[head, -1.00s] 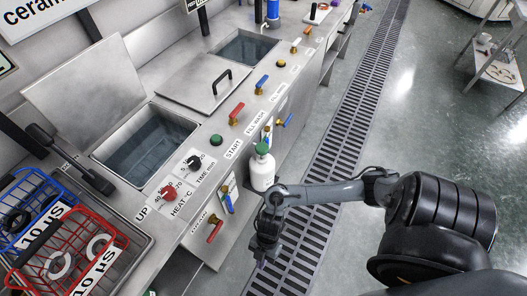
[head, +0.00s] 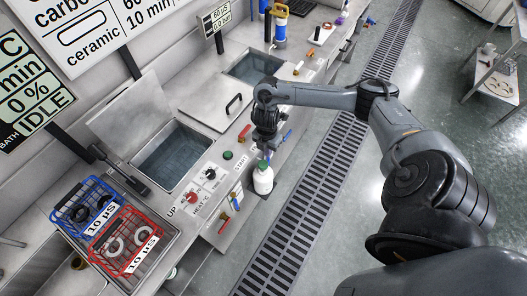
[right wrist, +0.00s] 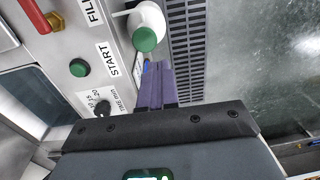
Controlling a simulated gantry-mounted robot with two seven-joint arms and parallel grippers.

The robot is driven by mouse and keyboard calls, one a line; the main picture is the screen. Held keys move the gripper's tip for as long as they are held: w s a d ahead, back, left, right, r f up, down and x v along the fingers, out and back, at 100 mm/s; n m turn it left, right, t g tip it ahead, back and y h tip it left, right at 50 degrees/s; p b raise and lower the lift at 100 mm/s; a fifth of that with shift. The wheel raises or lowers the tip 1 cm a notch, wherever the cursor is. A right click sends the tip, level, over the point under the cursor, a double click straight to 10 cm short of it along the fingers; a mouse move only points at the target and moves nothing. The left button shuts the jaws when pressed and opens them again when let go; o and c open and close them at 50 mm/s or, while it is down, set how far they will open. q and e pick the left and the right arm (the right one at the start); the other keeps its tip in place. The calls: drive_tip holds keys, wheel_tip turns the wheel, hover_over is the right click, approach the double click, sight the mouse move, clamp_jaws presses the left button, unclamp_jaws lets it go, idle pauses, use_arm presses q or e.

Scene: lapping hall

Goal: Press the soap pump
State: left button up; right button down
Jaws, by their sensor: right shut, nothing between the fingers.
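The soap pump is a white bottle (head: 263,183) with a green top. It stands upright on a low ledge at the bench's front side, near the START label. In the right wrist view the white bottle (right wrist: 149,17) shows its round green top (right wrist: 145,39) and a white spout pointing left. My right gripper (head: 265,155) is shut and empty, pointing down just over the bottle; it partly hides the green top in the head view. In the right wrist view its purple fingertips (right wrist: 156,66) lie just below the green top; contact cannot be told. My left gripper is not in view.
A green START button (right wrist: 79,67) and knobs sit on the panel left of the bottle. Red-handled and blue-handled taps line the bench front. An open bath (head: 170,155) and a red wire basket (head: 128,240) lie further left. The floor grating (head: 310,200) at right is clear.

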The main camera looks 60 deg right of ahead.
use_arm(q)
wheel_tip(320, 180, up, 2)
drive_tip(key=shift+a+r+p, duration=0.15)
drive_tip(key=shift+p, duration=0.5)
use_arm(e)
drive_tip(key=shift+t, duration=0.3)
drive_tip(key=r, duration=0.1)
drive_tip(key=w+r, duration=0.2)
drive_tip(key=r, duration=0.1)
drive_tip(key=shift+d+r, duration=0.1)
drive_tip(key=shift+d, duration=0.15)
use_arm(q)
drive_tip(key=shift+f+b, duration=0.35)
use_arm(e)
approach(264, 164)
wheel_tip(264, 164, down, 7)
drive_tip(key=shift+w+a+r, duration=0.1)
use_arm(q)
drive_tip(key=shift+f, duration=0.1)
